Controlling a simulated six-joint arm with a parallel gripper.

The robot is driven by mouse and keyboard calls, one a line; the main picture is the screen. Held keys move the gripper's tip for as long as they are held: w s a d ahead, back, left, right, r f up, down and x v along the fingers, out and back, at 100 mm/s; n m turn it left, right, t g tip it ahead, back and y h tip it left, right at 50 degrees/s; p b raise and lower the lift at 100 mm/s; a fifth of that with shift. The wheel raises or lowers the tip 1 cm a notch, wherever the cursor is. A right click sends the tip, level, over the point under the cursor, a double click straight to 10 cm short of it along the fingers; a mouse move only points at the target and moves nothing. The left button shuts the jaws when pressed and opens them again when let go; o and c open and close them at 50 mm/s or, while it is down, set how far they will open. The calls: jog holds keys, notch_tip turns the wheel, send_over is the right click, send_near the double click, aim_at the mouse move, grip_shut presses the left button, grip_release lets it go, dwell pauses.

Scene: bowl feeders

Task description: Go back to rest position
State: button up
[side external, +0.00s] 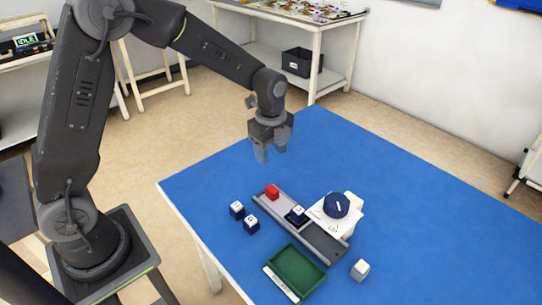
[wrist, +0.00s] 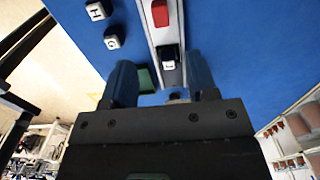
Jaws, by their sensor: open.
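My gripper (side external: 271,152) hangs above the far left part of the blue table (side external: 400,190), fingers pointing down, well clear of everything on it. Its fingers are apart with nothing between them; they also show in the wrist view (wrist: 163,72). A red block (side external: 272,191) sits at the far end of a grey rail (side external: 325,240). A dark cube with a white lettered top (side external: 296,214) sits further along the rail. Two similar cubes, one (side external: 237,211) and another (side external: 251,225), stand on the table left of the rail.
A green tray (side external: 297,268) with a white label lies near the front edge. A white cube (side external: 360,270) stands to its right. The table's right and far parts are clear.

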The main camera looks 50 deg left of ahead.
jog(key=shift+r, duration=0.1)
jog(key=s+r+n+t, duration=0.3)
jog(key=s+r+n, duration=0.65)
jog(key=r, duration=0.25)
jog(key=s+r+n+t, duration=0.2)
jog(key=s+n, duration=0.6)
jog(key=s, duration=0.4)
jog(key=shift+s+d+r+t, duration=0.2)
jog(key=shift+s+r+t, duration=0.15)
jog(key=shift+r, duration=0.15)
